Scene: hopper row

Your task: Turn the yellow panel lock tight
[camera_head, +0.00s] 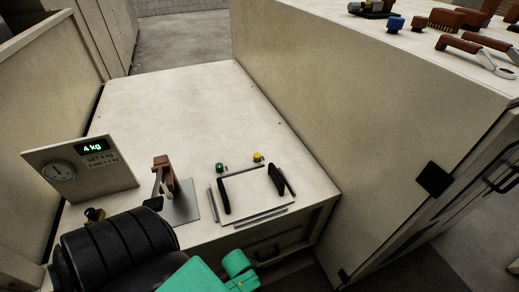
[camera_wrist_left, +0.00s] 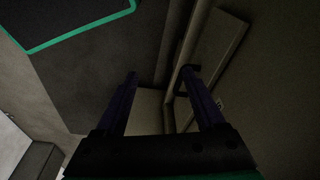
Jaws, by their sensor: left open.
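A small yellow knob (camera_head: 258,157), which looks like the yellow panel lock, stands at the far edge of a pale panel (camera_head: 250,187) on the worktop. Its turn angle is too small to tell. A green knob (camera_head: 220,167) stands to its left. The panel carries two black handles (camera_head: 224,196) and has grey strips around it. My left gripper (camera_wrist_left: 159,78) is open in the left wrist view, with nothing seen between its dark fingers. In the head view my left arm is low at the front, below the worktop edge, and its fingertips are not visible. My right gripper is not in view.
A scale display (camera_head: 80,165) reads 4 kg at left. A brown clamp-like lever (camera_head: 163,175) on a grey plate stands left of the panel. A black-and-yellow knob (camera_head: 94,215) is near my arm. A tall cabinet (camera_head: 370,110) bounds the right. The worktop's back is clear.

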